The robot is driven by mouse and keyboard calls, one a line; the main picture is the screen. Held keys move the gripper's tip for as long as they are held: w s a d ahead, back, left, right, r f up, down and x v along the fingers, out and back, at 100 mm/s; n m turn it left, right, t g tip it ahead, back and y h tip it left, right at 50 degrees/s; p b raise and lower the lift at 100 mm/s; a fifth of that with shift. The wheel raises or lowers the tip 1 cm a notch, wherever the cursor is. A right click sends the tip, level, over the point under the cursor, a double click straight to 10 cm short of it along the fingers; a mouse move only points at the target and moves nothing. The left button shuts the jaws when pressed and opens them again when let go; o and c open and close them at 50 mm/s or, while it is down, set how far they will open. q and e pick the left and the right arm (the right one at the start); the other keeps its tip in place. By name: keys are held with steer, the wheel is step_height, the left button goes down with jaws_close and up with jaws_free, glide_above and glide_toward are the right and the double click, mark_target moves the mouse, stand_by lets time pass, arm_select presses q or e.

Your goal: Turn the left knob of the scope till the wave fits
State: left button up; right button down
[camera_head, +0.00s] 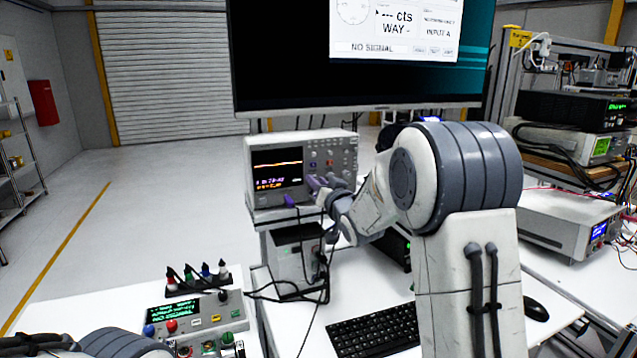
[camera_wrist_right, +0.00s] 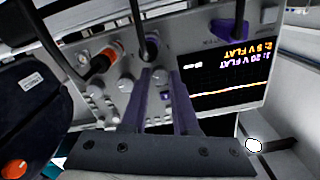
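The scope (camera_head: 258,193) stands on a shelf above the desk, its dark screen showing a nearly flat orange trace. Its screen (camera_wrist_right: 225,75) appears upside down in the right wrist view, with the word FLAT in two coloured text lines. My right gripper (camera_head: 315,184) reaches the scope's knob panel, just right of the screen. In the wrist view its two purple fingers (camera_wrist_right: 163,78) stand apart, with the knob nearest the screen (camera_wrist_right: 158,79) between their tips. Whether they touch it I cannot tell. My left gripper is out of view; only part of my left arm shows at bottom left.
A large monitor (camera_head: 300,70) reading NO SIGNAL hangs above the scope. Cables and an orange-ringed plug (camera_wrist_right: 101,62) are close to the fingers. A control box (camera_head: 198,316), keyboard (camera_head: 375,330) and mouse (camera_head: 536,309) are below; stacked instruments (camera_head: 575,145) stand at right.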

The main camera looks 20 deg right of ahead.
steer(key=shift+d, duration=0.15)
steer(key=shift+f+n+b, duration=0.15)
steer(key=shift+n+b, duration=0.35)
steer(key=shift+b, duration=0.25)
steer(key=shift+n+b, duration=0.9)
steer(key=shift+b, duration=0.3)
steer(key=shift+n+b, duration=1.5)
steer(key=shift+n, duration=0.1)
steer(key=c, duration=0.9)
jaws_free()
steer(key=shift+c, duration=0.2)
